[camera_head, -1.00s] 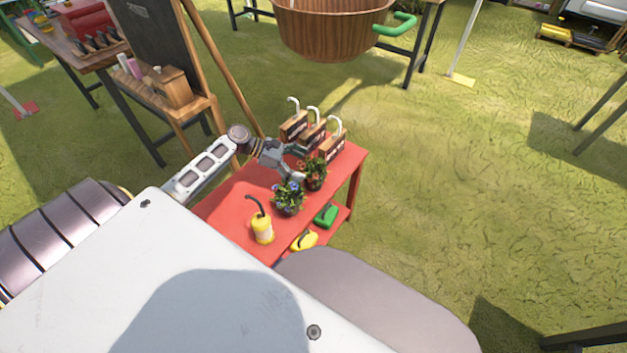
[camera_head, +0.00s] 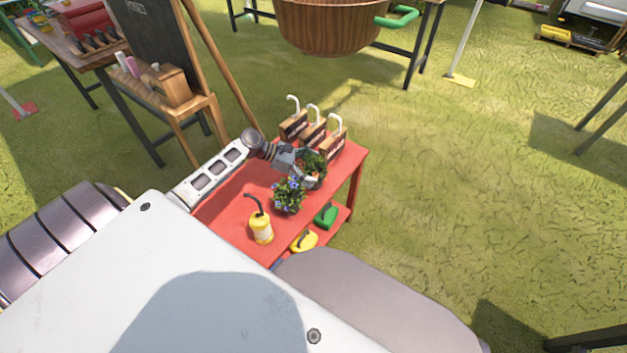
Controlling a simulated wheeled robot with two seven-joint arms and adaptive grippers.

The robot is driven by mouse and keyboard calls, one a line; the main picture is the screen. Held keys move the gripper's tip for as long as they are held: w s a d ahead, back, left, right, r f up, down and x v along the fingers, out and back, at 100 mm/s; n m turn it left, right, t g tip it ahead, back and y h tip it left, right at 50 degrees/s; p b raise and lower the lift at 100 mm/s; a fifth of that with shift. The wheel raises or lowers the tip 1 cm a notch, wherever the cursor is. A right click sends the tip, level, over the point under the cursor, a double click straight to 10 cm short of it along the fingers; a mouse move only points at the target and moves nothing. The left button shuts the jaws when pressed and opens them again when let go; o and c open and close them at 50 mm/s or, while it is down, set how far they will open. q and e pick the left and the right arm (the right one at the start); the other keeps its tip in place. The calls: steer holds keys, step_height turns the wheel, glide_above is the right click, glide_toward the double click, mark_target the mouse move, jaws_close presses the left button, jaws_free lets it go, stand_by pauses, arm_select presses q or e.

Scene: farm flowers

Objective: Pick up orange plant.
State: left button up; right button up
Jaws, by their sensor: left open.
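The orange plant (camera_head: 316,161) stands in its pot near the far right part of the red table (camera_head: 234,198). Its orange flowers are mostly hidden in this view. My left gripper (camera_head: 309,168) is open, with its fingers around or beside the plant; I cannot tell whether they touch it. A plant with blue flowers (camera_head: 289,196) stands just in front of it. My right gripper is not in view.
Several wooden boxes with white hooks (camera_head: 312,134) stand behind the plant at the table's back edge. A yellow bottle (camera_head: 261,227) stands at the front. Green (camera_head: 327,216) and yellow (camera_head: 304,240) items lie on the lower shelf.

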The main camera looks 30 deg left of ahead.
arm_select(q)
steer(key=shift+w+d+f, duration=0.1)
steer(key=shift+w+d, duration=0.1)
steer(key=shift+d, duration=0.05)
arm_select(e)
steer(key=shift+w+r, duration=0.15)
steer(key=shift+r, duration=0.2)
arm_select(q)
steer(key=c, duration=1.1)
steer(key=shift+c, duration=0.2)
steer(key=shift+r, duration=0.35)
steer(key=shift+r+p, duration=0.4)
steer(key=shift+r, duration=0.3)
step_height(320, 180, up, 6)
steer(key=shift+f+p, duration=0.2)
steer(key=shift+p, duration=0.7)
steer(key=shift+r+p, duration=0.35)
steer(key=shift+r, duration=0.85)
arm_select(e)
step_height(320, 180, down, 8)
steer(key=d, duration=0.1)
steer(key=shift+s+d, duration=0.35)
